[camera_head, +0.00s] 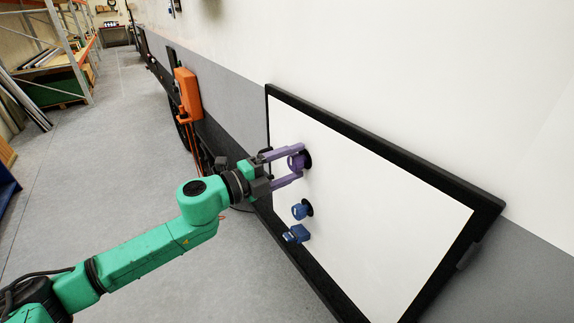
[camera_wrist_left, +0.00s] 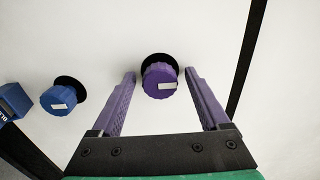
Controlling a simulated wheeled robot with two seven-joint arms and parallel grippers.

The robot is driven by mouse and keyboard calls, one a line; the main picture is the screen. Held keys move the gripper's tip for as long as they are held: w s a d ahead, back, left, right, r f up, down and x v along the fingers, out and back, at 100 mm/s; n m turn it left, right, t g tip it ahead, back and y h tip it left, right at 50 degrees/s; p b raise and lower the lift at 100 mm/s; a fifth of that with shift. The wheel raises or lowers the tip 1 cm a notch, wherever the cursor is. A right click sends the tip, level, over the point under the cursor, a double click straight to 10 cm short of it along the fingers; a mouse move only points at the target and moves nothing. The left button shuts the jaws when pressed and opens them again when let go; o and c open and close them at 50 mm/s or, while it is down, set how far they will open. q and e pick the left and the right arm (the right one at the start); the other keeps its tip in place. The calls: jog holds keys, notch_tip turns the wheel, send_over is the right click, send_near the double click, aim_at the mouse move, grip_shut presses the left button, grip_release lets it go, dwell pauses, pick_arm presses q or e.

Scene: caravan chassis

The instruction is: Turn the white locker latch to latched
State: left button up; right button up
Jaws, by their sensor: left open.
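The white locker door (camera_head: 370,215) has a black frame and carries a purple knob (camera_head: 297,163) on a dark round base. The purple knob also shows in the left wrist view (camera_wrist_left: 159,81), with a small white label on its face. My left gripper (camera_head: 301,161) is open, with one purple finger on each side of this knob. In the left wrist view gaps show between the knob and both fingers (camera_wrist_left: 160,73). No knob is marked as the latch in words I can read. My right gripper is out of view.
An orange box (camera_head: 187,94) is on the wall farther back. Clear grey floor (camera_head: 120,150) lies left of the wall.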

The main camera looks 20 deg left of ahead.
pick_arm(q)
jog(key=b+v, duration=0.4)
jog(key=v, duration=0.1)
jog(key=shift+s+a+f, duration=0.1)
jog(key=shift+a+f, duration=0.1)
jog(key=shift+f, duration=0.2)
jog(key=shift+s+b, duration=0.4)
jog(key=shift+b, duration=0.25)
jog(key=p, duration=0.1)
send_near(292, 168)
jog(key=v, duration=0.4)
jog(key=shift+s+a+r, duration=0.1)
jog(key=shift+a+r, duration=0.1)
jog(key=shift+r, duration=0.25)
